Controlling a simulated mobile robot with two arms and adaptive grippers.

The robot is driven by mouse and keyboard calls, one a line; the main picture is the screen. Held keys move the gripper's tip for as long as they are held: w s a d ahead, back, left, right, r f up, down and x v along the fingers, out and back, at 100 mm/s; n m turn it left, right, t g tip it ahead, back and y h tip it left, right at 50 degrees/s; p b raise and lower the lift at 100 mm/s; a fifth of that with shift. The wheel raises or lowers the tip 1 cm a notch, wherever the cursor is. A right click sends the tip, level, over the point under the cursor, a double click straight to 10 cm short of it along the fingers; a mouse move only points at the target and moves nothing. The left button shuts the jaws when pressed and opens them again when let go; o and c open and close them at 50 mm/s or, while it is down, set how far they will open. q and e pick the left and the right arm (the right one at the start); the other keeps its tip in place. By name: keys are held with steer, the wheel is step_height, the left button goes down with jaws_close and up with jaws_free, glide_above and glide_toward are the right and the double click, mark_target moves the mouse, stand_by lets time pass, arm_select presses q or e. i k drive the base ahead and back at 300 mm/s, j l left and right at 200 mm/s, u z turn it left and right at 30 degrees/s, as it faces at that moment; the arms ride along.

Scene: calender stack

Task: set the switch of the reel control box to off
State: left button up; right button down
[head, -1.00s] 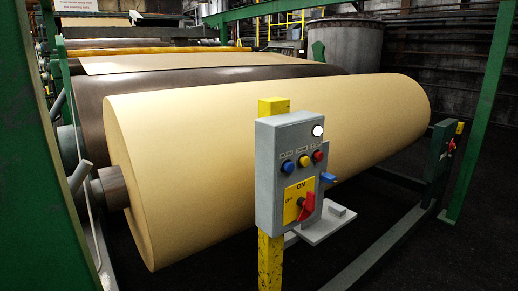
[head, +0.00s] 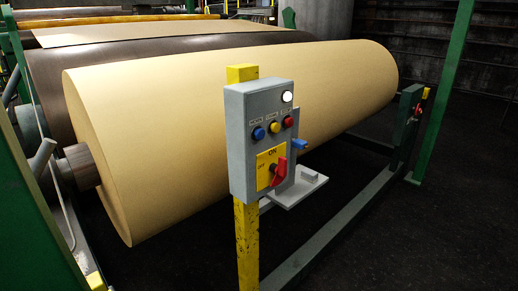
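The reel control box (head: 240,140) is a grey box on a yellow post (head: 247,245), near the middle of the head view. Its switch is a red rotary handle (head: 279,172) on a yellow plate (head: 265,160) marked ON at the top and OFF at the left. The handle stands roughly upright, nearer ON than OFF, but its exact setting is hard to tell. Neither of my grippers is in view, and nothing touches the box.
A large tan paper reel (head: 200,130) lies behind the box. A small grey shelf (head: 295,194) and a blue lever (head: 299,144) stick out at its right. Green frame posts (head: 445,90) and a low rail (head: 335,235) stand at the right. Dark floor is open at lower right.

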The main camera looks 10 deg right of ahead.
mark_target(282, 169)
steer(key=u, duration=0.35)
steer(key=l+u, duration=0.45)
steer(key=l, duration=0.4)
steer(key=l+u, duration=0.4)
steer(key=l, duration=0.5)
